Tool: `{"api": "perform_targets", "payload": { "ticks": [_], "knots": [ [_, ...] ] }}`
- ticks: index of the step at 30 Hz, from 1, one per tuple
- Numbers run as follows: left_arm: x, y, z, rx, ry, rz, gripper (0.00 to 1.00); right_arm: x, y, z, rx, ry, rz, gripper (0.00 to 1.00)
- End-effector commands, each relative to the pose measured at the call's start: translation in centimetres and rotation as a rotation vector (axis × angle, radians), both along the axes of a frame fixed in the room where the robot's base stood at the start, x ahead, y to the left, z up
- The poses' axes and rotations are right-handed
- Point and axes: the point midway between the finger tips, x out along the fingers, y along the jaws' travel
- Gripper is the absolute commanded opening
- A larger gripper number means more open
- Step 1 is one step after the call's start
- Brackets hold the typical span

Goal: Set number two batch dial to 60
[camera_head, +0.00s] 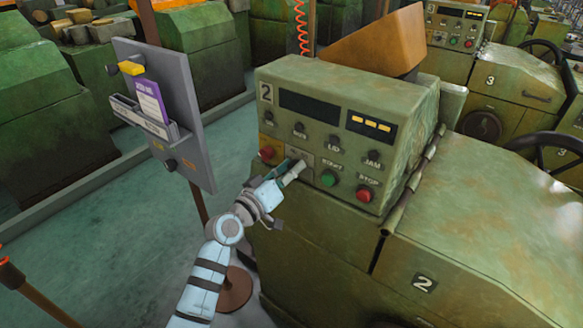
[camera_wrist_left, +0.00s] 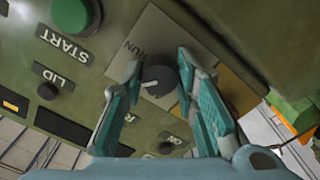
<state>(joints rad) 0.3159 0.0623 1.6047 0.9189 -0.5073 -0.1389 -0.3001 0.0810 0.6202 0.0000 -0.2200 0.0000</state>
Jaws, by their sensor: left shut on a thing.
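The number 2 machine's green control box (camera_head: 400,110) stands in the middle of the head view, with a "2" plate at its upper left corner. My left gripper (camera_head: 290,171) reaches its lower front, left of the green START button (camera_head: 328,178). In the left wrist view, my left gripper (camera_wrist_left: 160,66) has its two teal-padded fingers closed around a black round knob (camera_wrist_left: 157,82) with a white pointer line. The knob sits on a pale plate marked "RUN". No batch label or number 60 is readable. In the head view the fingers hide the knob.
A red STOP button (camera_head: 364,194) and a red button (camera_head: 267,153) on a yellow plate flank the gripper. A grey board (camera_head: 185,95) with a purple card stands on a post at left. The number 3 machine (camera_head: 525,85) is behind right.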

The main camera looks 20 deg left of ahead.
Motion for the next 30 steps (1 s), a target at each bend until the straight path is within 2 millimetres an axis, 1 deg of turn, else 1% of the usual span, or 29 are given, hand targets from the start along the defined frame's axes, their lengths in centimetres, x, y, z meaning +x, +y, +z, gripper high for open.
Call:
{"api": "perform_targets", "payload": {
  "ticks": [9, 24, 25, 28, 30],
  "knots": [
    [-0.04, -0.03, -0.14, -0.108, 0.048, -0.001, 0.00, 0.00, 0.03, 0.49, 0.000, 0.000, 0.000, 0.40],
    [-0.05, -0.02, -0.22, -0.126, 0.055, -0.001, 0.00, 0.01, 0.14, 0.49, 0.002, 0.000, -0.001, 0.40],
    [-0.05, -0.02, -0.22, -0.126, 0.055, -0.001, 0.30, 0.01, 0.14, 0.49, 0.002, 0.000, -0.001, 0.40],
    [-0.04, -0.02, -0.20, -0.125, 0.054, 0.000, 0.46, 0.01, 0.14, 0.49, 0.002, 0.000, -0.001, 0.40],
    [-0.03, -0.03, -0.15, -0.125, 0.053, -0.001, 0.47, 0.01, 0.15, 0.49, 0.002, 0.000, -0.001, 0.40]
  ]
}}
